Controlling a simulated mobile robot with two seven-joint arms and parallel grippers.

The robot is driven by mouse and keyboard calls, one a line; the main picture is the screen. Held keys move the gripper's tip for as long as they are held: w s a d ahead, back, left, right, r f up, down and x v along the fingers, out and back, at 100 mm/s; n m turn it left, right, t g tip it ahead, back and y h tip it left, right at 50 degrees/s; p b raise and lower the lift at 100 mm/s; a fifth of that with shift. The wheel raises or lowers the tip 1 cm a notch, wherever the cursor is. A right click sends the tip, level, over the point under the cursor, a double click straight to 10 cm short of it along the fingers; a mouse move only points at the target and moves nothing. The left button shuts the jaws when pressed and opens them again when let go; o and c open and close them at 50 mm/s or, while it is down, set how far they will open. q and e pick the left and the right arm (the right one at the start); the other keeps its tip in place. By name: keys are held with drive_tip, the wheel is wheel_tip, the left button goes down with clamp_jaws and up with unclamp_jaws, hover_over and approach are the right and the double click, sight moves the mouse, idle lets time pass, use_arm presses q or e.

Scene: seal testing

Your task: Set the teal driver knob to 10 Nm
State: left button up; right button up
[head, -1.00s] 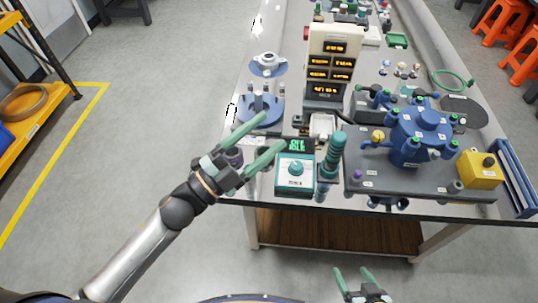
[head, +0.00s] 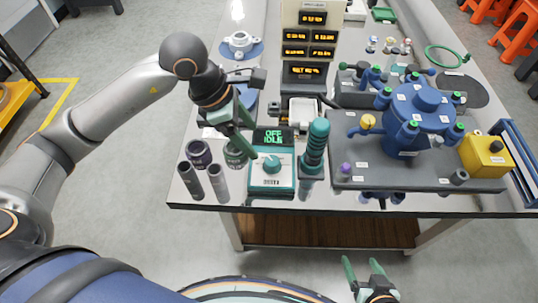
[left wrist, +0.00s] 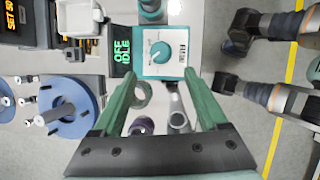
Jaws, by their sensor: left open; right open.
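The teal knob (head: 271,164) sits on the white face of a teal-edged controller box (head: 272,181) at the bench's front edge. Its green display (head: 273,136) reads OFF IDLE. In the left wrist view the knob (left wrist: 161,52) lies just beyond and between my fingertips, with a white pointer mark; the scale is too small to read. My left gripper (head: 247,138) is open and empty, above and left of the box. A teal-handled driver (head: 315,145) stands upright right of the box. My right gripper (head: 362,262) is open and empty, low in front of the bench.
Dark and grey cylinders (head: 199,153) stand left of the box. A grey plate (head: 345,175) with a blue valve assembly (head: 420,115) and a yellow button box (head: 483,156) fills the right. A cream display tower (head: 308,45) stands behind. Floor at the front left is free.

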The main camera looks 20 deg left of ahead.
sight(271, 160)
use_arm(q)
drive_tip(key=x, duration=1)
drive_tip(key=shift+d+r, duration=0.1)
clamp_jaws()
